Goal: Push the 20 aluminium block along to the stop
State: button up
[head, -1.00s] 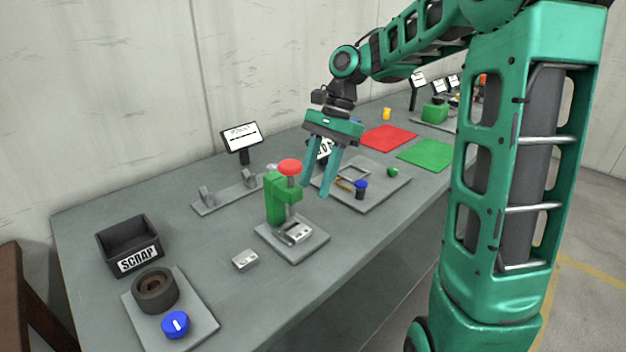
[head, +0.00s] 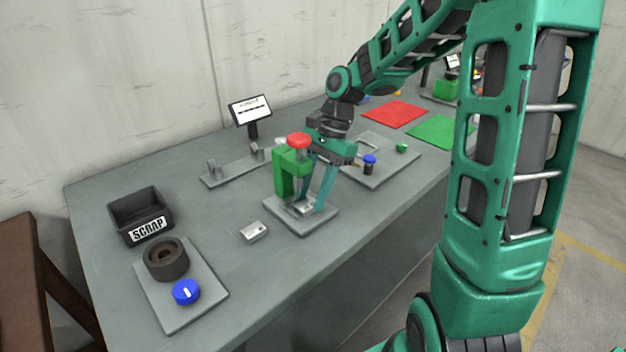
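A small silver block (head: 254,232) with a pale label lies on the bench, just left of a grey base plate (head: 317,225). A green press (head: 284,172) with a red knob (head: 299,140) stands on that plate. Another silver piece (head: 301,209) shows low on the plate beneath the press. The labels are too small to read, so I cannot tell which is the 20 block or make out the stop. My gripper (head: 313,202) points down close beside the press, its fingers apart. One fingertip is partly hidden by the press; contact with the silver piece is unclear.
A black SCRAP bin (head: 141,214) and a plate (head: 206,313) with a dark ring (head: 166,259) and blue knob (head: 186,292) are at left. A bracket rail (head: 228,175) and small screen (head: 250,110) stand behind. Red (head: 396,114) and green (head: 443,131) mats lie farther right.

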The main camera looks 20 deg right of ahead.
jog(key=shift+a+f, duration=0.15)
jog(key=shift+f, duration=0.2)
jog(key=c, duration=0.9)
jog(key=shift+w, duration=0.1)
